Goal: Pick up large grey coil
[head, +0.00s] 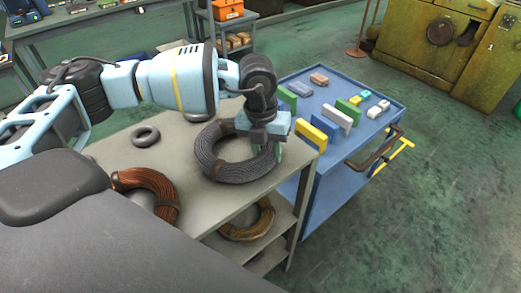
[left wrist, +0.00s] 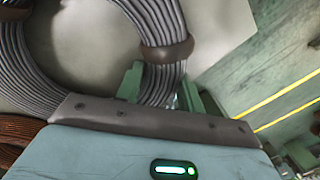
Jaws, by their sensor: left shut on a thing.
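The large grey coil (head: 226,172) lies on the top of a grey table (head: 190,205), near its right side. My left gripper (head: 277,148) reaches down over the coil's right side. In the left wrist view, the coil (left wrist: 155,20) has a brown band around it, and its strand passes between the green fingers of my left gripper (left wrist: 162,88), which is shut on it. I cannot tell any gap between the coil and the table top. My right gripper is not in view.
A copper coil (head: 150,183) and a small dark ring (head: 146,135) share the table top. A brown coil (head: 262,222) lies on the shelf below. A blue cart (head: 316,160) with coloured blocks stands close to the right. Open green floor lies beyond it.

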